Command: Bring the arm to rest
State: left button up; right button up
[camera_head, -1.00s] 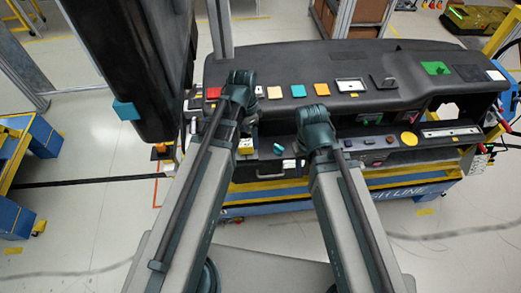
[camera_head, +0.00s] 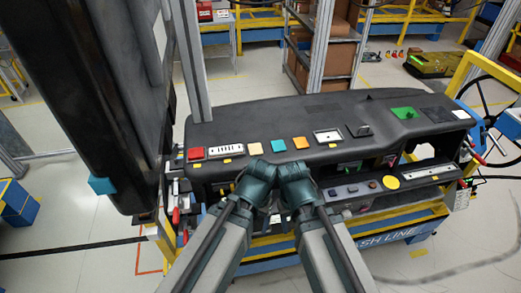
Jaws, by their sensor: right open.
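My left arm (camera_head: 258,178) and my right arm (camera_head: 296,182) come up from the bottom edge. Their dark green joints stand close together, in front of the dashboard module's (camera_head: 345,111) near edge. Whether the joints touch the module or each other I cannot tell. The right gripper is open, mostly hidden around its arm's end, and I see nothing held in it. The left gripper does not show; its own arm covers that area.
A large black panel (camera_head: 85,95) with a teal block (camera_head: 102,185) hangs close on the left. A grey post (camera_head: 189,60) stands behind the module. Coloured pads, including a green one (camera_head: 405,112), lie on the module's top. A steering wheel (camera_head: 490,105) is at right. Open floor lies at left.

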notch_tip(320, 180, down, 19)
jog(key=b, duration=1.8)
jog(key=shift+r, duration=0.1)
